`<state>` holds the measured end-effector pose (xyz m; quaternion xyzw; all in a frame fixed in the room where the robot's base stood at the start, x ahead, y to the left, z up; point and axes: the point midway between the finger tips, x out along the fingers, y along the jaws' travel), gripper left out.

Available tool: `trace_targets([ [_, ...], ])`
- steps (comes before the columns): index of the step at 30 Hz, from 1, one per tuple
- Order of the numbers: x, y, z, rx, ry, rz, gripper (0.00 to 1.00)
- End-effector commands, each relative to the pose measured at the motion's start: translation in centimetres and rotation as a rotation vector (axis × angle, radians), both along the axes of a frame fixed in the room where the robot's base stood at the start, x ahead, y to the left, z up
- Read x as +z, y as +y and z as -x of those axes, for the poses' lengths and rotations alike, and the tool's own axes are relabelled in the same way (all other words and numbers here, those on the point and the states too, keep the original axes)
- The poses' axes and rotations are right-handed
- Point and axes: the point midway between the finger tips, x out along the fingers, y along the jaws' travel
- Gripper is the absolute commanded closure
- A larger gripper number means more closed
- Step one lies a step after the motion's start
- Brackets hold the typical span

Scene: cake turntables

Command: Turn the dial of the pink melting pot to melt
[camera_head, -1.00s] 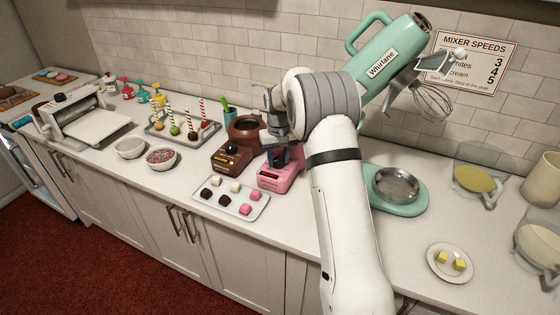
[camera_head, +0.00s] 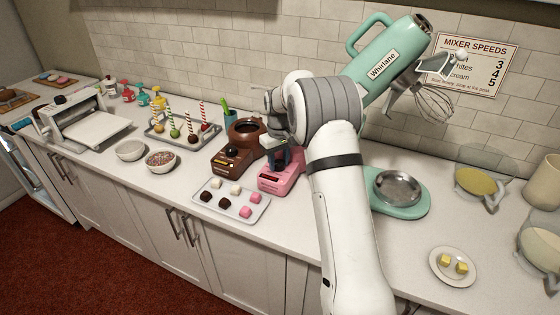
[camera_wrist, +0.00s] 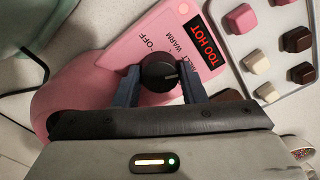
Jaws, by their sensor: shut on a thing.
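The pink melting pot (camera_head: 285,182) stands on the counter, partly hidden behind my arm. In the wrist view its pink front panel (camera_wrist: 125,52) carries a black round dial (camera_wrist: 158,70), the words OFF, MELT and WARM, and a display (camera_wrist: 200,42) reading TOO HOT in red. The white mark on the dial points to the right in the picture; I cannot tell exactly which word it meets. My gripper (camera_wrist: 161,76) is shut on the dial, one blue-grey finger on each side. It also shows in the head view (camera_head: 278,158), above the pink pot.
A brown melting pot (camera_head: 230,160) stands close on the left. A tray (camera_head: 232,210) of chocolate, white and pink pieces lies in front. The mint mixer (camera_head: 400,208) is on the right. A cake-pop stand (camera_head: 183,140) is farther left.

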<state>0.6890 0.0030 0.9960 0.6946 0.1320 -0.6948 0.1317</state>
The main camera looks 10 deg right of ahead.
Motion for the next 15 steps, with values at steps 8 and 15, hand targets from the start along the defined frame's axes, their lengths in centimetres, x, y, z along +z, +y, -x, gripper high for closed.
trace_targets([
  [8,0.05,0.02,-0.01,0.0,-0.001,0.0,0.46],
  [15,0.0,-0.01,0.0,-0.001,0.0,0.0,0.41],
])
